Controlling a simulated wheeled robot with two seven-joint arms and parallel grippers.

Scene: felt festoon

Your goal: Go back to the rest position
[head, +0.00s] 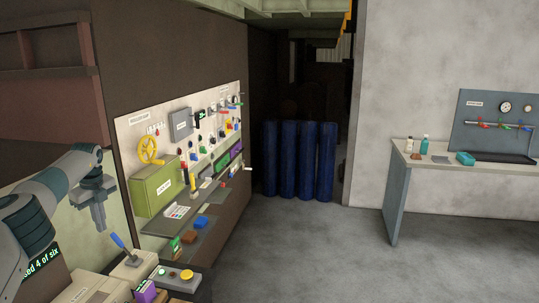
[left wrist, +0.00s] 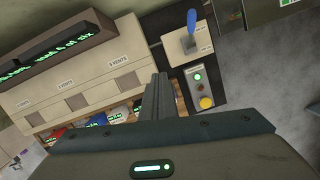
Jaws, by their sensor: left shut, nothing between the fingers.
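My left gripper (head: 100,227) hangs at the left of the head view, fingers pointing down and shut with nothing between them. It is in the air beside and above a blue-handled lever (head: 119,242) on a beige box. In the left wrist view the closed fingers (left wrist: 161,80) point toward a beige panel (left wrist: 98,72) with labelled slots. The lever (left wrist: 190,24) stands ahead and to the right of the fingers there, apart from them. My right gripper is in neither view.
A button box (head: 178,277) with a yellow knob is near the lever. Blue cylinders (head: 298,160) stand at the back. A side table (head: 425,165) is at right. The middle floor is clear.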

